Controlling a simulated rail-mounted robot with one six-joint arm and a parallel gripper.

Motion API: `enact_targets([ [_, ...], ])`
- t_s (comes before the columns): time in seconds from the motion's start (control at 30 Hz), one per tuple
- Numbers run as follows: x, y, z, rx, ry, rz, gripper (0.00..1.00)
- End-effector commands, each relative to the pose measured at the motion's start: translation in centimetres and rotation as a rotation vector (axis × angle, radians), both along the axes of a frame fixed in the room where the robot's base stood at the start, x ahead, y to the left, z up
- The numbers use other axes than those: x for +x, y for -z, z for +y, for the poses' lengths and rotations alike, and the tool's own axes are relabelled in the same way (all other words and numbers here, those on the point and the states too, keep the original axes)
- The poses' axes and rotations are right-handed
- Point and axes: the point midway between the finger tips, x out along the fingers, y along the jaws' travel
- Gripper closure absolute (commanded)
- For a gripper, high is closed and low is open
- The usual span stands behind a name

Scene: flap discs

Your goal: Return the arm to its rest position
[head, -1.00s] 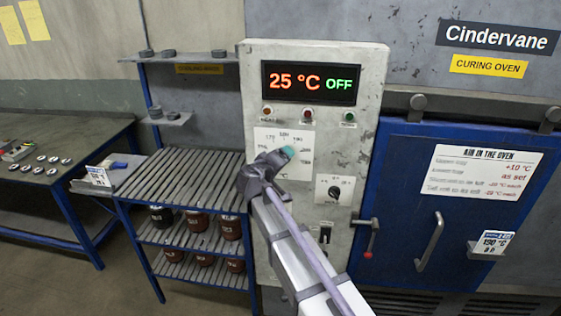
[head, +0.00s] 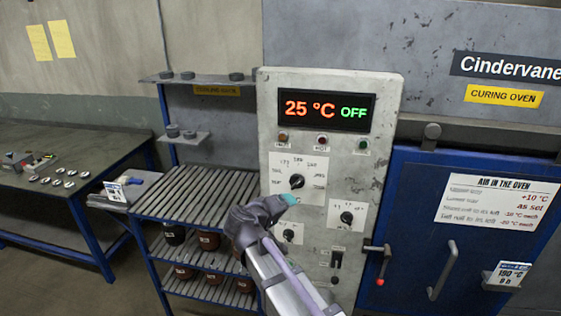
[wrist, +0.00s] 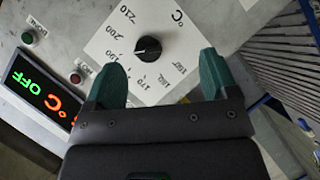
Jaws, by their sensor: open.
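My gripper (head: 289,200) is in front of the lower part of the grey control panel (head: 331,110), just below the temperature dial (head: 297,181). In the wrist view my gripper (wrist: 162,80) has its two green fingers spread wide with nothing between them. The black dial knob (wrist: 148,48) shows beyond the fingertips, and no contact with it is visible. My arm (head: 285,280) reaches up from the bottom of the head view.
The panel display (head: 316,107) reads 25 °C OFF. A red-tipped lever (head: 378,265) and the blue oven door (head: 430,190) are to the right. A slatted rack (head: 195,190) with several jars below stands left. A workbench (head: 75,140) is at far left.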

Motion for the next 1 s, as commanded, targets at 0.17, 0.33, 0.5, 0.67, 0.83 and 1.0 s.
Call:
enact_targets([
  [0.17,-9.5,12.8,-6.9,0.3,0.168,0.473,0.2],
  [0.33,-18.9,24.2,-13.0,0.729,0.293,0.824,0.2],
  [0.5,-20.2,27.1,-17.7,0.872,0.4,0.805,0.2],
  [0.67,-20.0,26.0,-18.4,0.877,0.415,0.797,0.2],
  [0.83,-20.0,21.8,-18.3,0.877,0.414,0.796,0.2],
  [1.0,-20.0,22.7,-18.3,0.876,0.413,0.796,0.2],
])
